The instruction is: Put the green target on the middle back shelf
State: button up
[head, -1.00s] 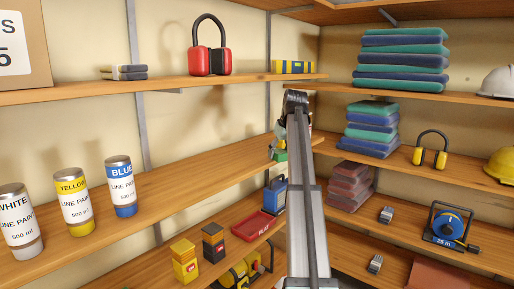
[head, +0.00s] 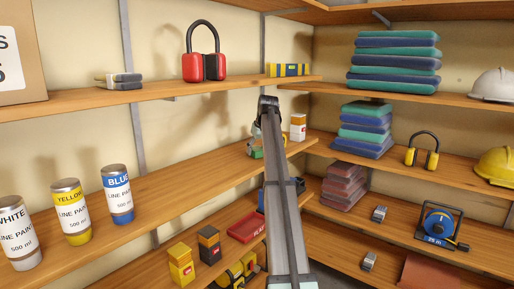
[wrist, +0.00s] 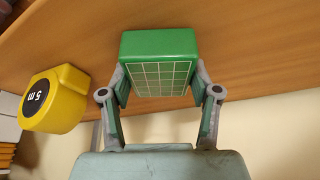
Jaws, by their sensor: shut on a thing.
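The green target is a green block with a white grid on one face, in the wrist view (wrist: 158,65). My gripper (wrist: 160,82) is shut on it, with one finger on each side. In the head view my gripper (head: 257,140) is small and mostly hidden behind my arm; a little green of the target (head: 256,154) shows beside it, over the right end of the left wall's middle shelf (head: 185,180). The wrist view shows the wooden shelf board (wrist: 245,60) close to the target; I cannot tell whether they touch.
A white and orange box (head: 298,127) stands on the shelf just right of my gripper. A yellow tape measure (wrist: 53,98) is left of the target in the wrist view. Paint cans (head: 117,194) stand at the shelf's left; the board between is clear.

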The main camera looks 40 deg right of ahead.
aim_at(258, 149)
jog(key=shift+f, duration=0.15)
jog(key=o, duration=1.2)
jog(key=shift+r, duration=0.25)
jog(key=shift+s+a+r+b, duration=0.15)
jog(key=shift+s+r+b, duration=0.5)
jog(key=shift+s+r, duration=0.45)
jog(key=s+b, duration=0.1)
jog(key=s, duration=0.2)
jog(key=s+a, duration=0.1)
jog(key=s, duration=0.3)
jog(key=s+b, duration=0.1)
jog(key=s, duration=0.3)
jog(key=shift+a+r+b, duration=0.15)
jog(key=shift+a+b, duration=0.15)
